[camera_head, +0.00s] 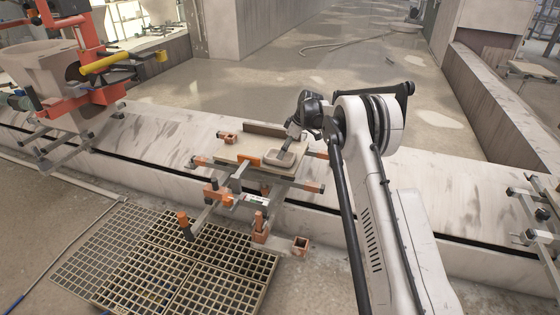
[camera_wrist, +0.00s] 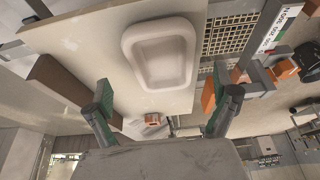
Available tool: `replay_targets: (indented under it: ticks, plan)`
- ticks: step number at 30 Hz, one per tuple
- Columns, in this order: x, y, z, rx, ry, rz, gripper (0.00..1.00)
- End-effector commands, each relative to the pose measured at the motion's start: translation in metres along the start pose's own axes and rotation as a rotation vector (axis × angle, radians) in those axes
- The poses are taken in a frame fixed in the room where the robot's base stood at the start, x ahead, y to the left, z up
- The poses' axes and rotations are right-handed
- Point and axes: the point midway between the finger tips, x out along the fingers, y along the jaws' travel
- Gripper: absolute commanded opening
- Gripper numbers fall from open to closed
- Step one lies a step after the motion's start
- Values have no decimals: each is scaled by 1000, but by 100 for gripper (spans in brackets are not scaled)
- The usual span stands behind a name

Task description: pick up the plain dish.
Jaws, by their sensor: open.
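The plain dish (camera_head: 280,159) is a pale, shallow, rounded rectangular dish. It lies on a pale board (camera_head: 232,154) on the carousel's carrier, with its hollow side showing. In the wrist view the dish (camera_wrist: 182,57) is at the upper middle, on the board (camera_wrist: 75,38). My gripper (camera_head: 291,133) is just above and behind the dish in the head view. In the wrist view its two green-padded fingers (camera_wrist: 168,92) are spread wide and empty, and the dish shows beyond the gap between them. I see no contact with the dish.
A brown upright block (camera_head: 264,130) stands along the board's back edge. An orange clamp (camera_head: 248,159) and the carrier's metal bars surround the board. A floor grating (camera_head: 165,262) lies in front. An orange machine (camera_head: 95,65) with a large vessel stands at left.

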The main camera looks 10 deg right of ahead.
Motion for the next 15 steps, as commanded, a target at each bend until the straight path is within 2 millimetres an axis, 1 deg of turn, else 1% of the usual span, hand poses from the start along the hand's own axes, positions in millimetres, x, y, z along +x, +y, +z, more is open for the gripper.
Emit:
replay_targets:
  ticks: [5, 10, 12, 15]
  plan:
    - [18, -2, -2, -1, 0, 0, 94]
    - [43, -4, -4, 0, 0, 0, 94]
    - [49, -4, -4, 0, 0, 0, 94]
    - [51, -4, -5, 0, 0, 0, 94]
